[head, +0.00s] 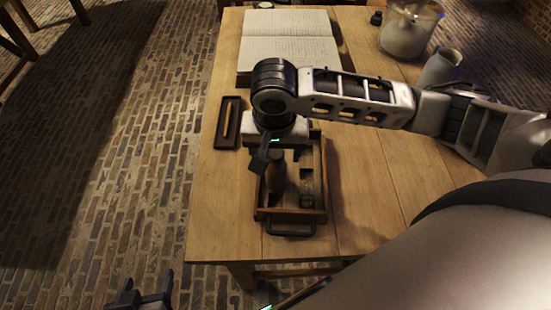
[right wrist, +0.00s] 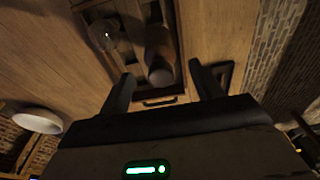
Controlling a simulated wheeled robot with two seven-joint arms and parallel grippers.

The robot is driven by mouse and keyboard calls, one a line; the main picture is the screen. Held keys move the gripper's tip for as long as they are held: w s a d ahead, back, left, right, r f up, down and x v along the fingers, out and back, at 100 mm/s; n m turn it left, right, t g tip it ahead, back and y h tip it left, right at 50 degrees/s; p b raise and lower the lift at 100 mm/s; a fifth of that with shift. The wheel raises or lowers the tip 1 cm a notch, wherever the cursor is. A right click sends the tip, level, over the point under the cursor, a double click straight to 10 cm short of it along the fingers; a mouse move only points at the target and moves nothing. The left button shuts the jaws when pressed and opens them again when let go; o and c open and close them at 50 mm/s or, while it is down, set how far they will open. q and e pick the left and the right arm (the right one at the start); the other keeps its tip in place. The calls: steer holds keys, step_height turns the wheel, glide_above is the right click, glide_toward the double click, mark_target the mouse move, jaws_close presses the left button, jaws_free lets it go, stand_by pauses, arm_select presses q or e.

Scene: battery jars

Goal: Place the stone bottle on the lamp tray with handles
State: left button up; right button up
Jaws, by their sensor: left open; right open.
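The wooden lamp tray with handles (head: 318,180) lies on the table and has a dark handle at its near end. A brown bottle (head: 277,177), which looks like the stone bottle, stands inside the tray on its left side. In the right wrist view the bottle (right wrist: 159,50) shows just beyond and between my open fingers, not gripped. My right gripper (head: 264,160) is open over the tray; its arm hides the tray's far end. My left gripper (head: 146,294) is open and empty, off the table's near left corner.
A small dark tray (head: 238,108) lies left of the lamp tray. An open book (head: 285,45) lies behind. A pale jug (head: 441,66) and a glass jar (head: 407,30) stand at the back right. The table's near left surface (head: 222,210) is clear.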

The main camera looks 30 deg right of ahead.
mark_target(275, 170)
steer(key=r, duration=0.5)
steer(key=shift+s+a+r, duration=0.1)
steer(key=shift+s+a, duration=0.1)
steer(key=shift+s, duration=0.15)
steer(key=shift+s, duration=0.1)
